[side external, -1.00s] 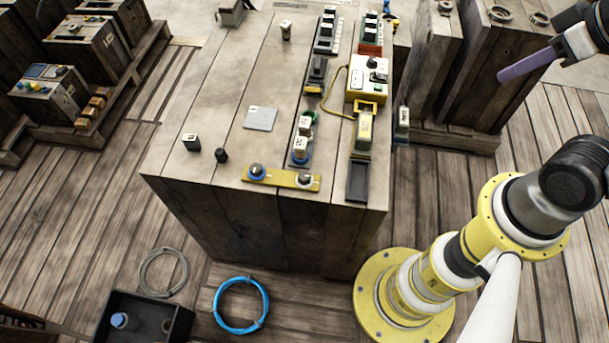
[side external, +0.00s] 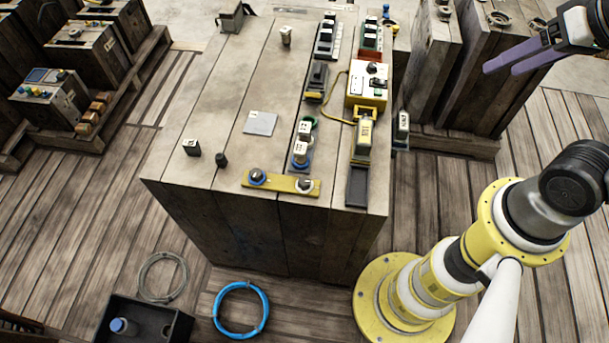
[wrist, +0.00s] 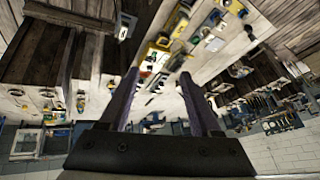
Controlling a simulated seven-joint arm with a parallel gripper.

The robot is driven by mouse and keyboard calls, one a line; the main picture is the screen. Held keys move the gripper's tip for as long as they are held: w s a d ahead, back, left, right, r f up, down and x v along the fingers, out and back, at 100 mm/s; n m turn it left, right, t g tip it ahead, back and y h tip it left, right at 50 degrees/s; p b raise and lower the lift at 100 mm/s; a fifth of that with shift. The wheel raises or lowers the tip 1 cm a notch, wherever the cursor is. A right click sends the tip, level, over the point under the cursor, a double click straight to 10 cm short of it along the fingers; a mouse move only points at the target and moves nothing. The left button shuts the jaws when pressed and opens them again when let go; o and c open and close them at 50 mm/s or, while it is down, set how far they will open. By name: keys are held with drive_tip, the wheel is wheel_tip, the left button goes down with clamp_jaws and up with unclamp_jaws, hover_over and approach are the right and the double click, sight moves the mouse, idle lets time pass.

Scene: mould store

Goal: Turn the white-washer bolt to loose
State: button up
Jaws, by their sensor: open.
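The white-washer bolt (side external: 304,185) is a dark head on a pale ring at the right end of a yellow strip (side external: 281,181). The strip lies along the near edge of the wooden block's top. A second bolt with a blue washer (side external: 257,175) sits at the strip's left end. My gripper (side external: 502,69) is at the upper right of the side view, high and well away from the strip. Its two purple fingers are apart with nothing between them. They also stand apart in the wrist view (wrist: 160,75). I cannot pick out the white-washer bolt in the wrist view.
Stacked labelled pieces (side external: 301,150) stand just behind the strip. A dark tray (side external: 357,187) and a yellow-cased box (side external: 367,87) with a cable lie to the right. A grey plate (side external: 260,123) lies left of centre. The block top's left side is mostly clear.

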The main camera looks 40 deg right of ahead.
drive_tip(key=w+a+r+m, duration=0.2)
drive_tip(key=w+r+m, duration=0.1)
drive_tip(key=w+m, duration=0.5)
drive_tip(key=m+g, duration=0.5)
drive_tip(key=g, duration=0.1)
hover_over(305, 180)
wheel_tip(305, 180, down, 21)
wheel_tip(305, 180, down, 14)
drive_tip(key=shift+r, duration=0.15)
clamp_jaws()
